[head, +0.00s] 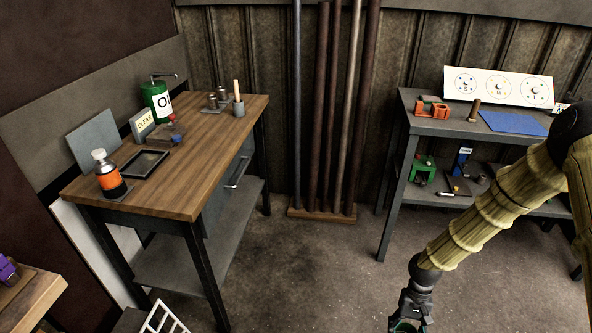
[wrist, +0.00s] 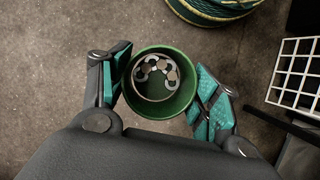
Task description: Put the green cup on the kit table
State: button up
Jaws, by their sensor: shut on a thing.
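The green cup (wrist: 168,110) is in the middle of the wrist view, seen from above with its mouth toward the camera. Several small grey ring-like pieces lie inside it. My gripper (wrist: 160,78) is shut on the cup, with a teal-padded finger on each side. In the head view my gripper (head: 410,312) hangs low at the bottom edge, with only a bit of green cup rim (head: 406,326) showing. The cup is over the floor, away from both tables. I cannot tell which is the kit table: the wooden-topped table (head: 190,190) or the dark two-level table (head: 425,128).
The dark table carries a white dial board (head: 497,88), a blue mat (head: 515,123) and an orange block. The wooden table carries a green bottle (head: 157,103), an orange bottle (head: 108,178) and a tray. Upright bars (head: 333,110) stand between them. A white rack (wrist: 296,72) and coiled hose (wrist: 215,12) lie nearby.

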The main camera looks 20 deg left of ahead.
aim_at(190, 170)
jog(key=u, duration=0.7)
jog(key=i, duration=0.85)
jog(key=u, duration=0.7)
